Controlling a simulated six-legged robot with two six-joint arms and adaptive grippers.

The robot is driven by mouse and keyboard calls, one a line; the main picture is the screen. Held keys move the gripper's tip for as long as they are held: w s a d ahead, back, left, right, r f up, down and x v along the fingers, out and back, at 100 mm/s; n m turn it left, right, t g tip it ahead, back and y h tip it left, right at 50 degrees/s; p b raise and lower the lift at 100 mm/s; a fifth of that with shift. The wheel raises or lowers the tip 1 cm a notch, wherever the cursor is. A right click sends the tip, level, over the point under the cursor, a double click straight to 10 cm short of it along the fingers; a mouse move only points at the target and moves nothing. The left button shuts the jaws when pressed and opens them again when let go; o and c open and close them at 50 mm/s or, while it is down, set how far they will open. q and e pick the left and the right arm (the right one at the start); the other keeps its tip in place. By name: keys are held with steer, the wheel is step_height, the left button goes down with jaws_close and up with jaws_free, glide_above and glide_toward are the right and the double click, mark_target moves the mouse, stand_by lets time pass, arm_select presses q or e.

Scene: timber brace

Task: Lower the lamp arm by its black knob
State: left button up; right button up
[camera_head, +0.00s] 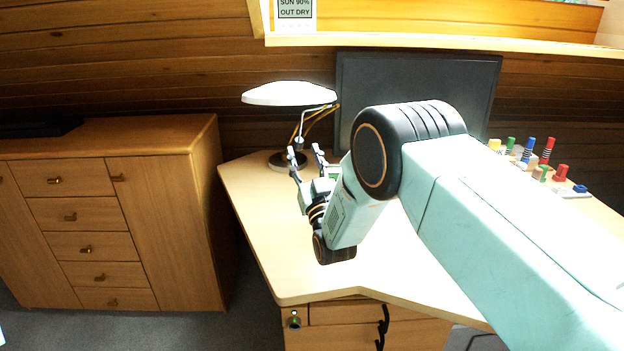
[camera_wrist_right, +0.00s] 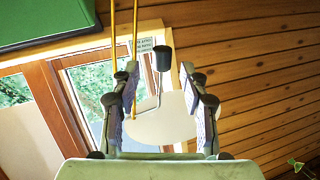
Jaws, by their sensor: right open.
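The desk lamp has a white shade (camera_head: 290,94), thin arm rods (camera_head: 316,118) and a round dark base (camera_head: 280,161) at the desk's back left. In the right wrist view the black knob (camera_wrist_right: 162,58) shows between the tips of my open right gripper (camera_wrist_right: 160,72), with the pale shade (camera_wrist_right: 162,125) beyond. I cannot tell how far the knob is from the fingers. In the head view my right gripper (camera_head: 304,151) points up at the lamp, below the shade and in front of the rods; nothing is held in it. My left gripper is out of view.
A dark monitor (camera_head: 420,90) stands behind my right arm. Coloured pegs (camera_head: 530,150) stand at the desk's right. The front left desktop (camera_head: 270,240) is clear. A shelf (camera_head: 440,43) runs above the monitor.

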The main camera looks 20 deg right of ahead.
steer(key=v, duration=0.8)
steer(key=shift+s+f, duration=0.1)
steer(key=shift+s, duration=0.05)
